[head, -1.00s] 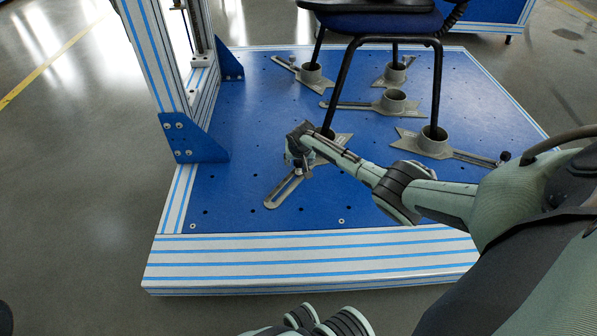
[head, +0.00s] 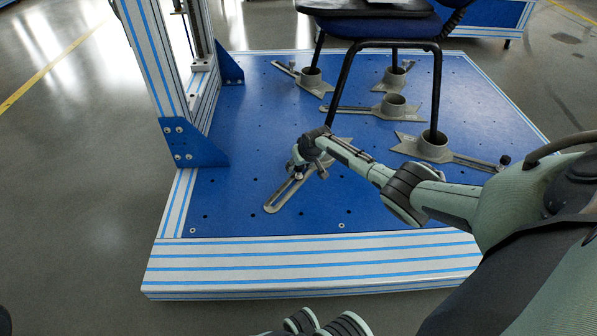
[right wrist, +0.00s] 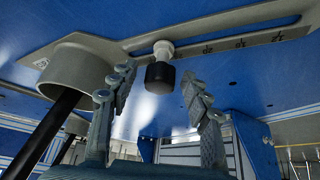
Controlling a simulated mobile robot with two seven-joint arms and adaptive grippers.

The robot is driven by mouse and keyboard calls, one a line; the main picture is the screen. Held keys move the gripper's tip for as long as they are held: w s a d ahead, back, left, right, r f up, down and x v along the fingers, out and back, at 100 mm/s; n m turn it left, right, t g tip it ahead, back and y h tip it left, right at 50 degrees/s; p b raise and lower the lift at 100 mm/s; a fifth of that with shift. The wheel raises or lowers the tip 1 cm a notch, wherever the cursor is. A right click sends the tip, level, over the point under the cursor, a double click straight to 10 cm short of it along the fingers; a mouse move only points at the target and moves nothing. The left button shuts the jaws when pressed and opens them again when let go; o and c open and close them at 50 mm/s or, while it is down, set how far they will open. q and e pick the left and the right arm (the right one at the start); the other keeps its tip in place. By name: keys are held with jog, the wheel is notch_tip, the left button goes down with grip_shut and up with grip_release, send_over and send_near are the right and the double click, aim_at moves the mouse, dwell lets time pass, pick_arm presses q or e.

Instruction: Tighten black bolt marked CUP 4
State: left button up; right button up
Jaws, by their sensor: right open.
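A black bolt head (right wrist: 160,76) on a pale shank sits at the slotted arm (right wrist: 250,40) of a grey cup clamp in the right wrist view. My right gripper (right wrist: 160,84) is open, one finger on each side of the bolt head, with gaps showing between fingers and bolt. In the head view my right gripper (head: 302,162) is over the nearest clamp's slotted arm (head: 283,194) and hides the bolt. The clamp's cup (right wrist: 75,70) holds a black chair leg (right wrist: 50,130). A small marking on the clamp is not legible.
A chair (head: 385,30) stands over the blue platform (head: 240,215), its front legs (head: 437,90) in grey cups. Other cup clamps (head: 394,105) lie behind. A striped post with a blue bracket (head: 190,143) rises at the left. The platform's front left is clear.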

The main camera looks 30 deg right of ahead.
dwell(0.3)
jog(key=shift+n+y, duration=1.1)
jog(key=shift+n, duration=1)
jog(key=shift+c, duration=0.3)
grip_shut()
jog(key=shift+r+m+h+p, duration=0.25)
jog(key=shift+m+p, duration=0.25)
jog(key=shift+p, duration=0.3)
jog(key=shift+a+f+m+h+p, duration=0.1)
jog(key=shift+m+h+p, duration=0.35)
jog(key=shift+m+p, duration=0.45)
jog(key=shift+f+m+h+p, duration=0.1)
jog(key=shift+m+h+p, duration=0.2)
jog(key=shift+m, duration=0.2)
jog(key=shift+f, duration=0.1)
jog(key=shift+m, duration=0.3)
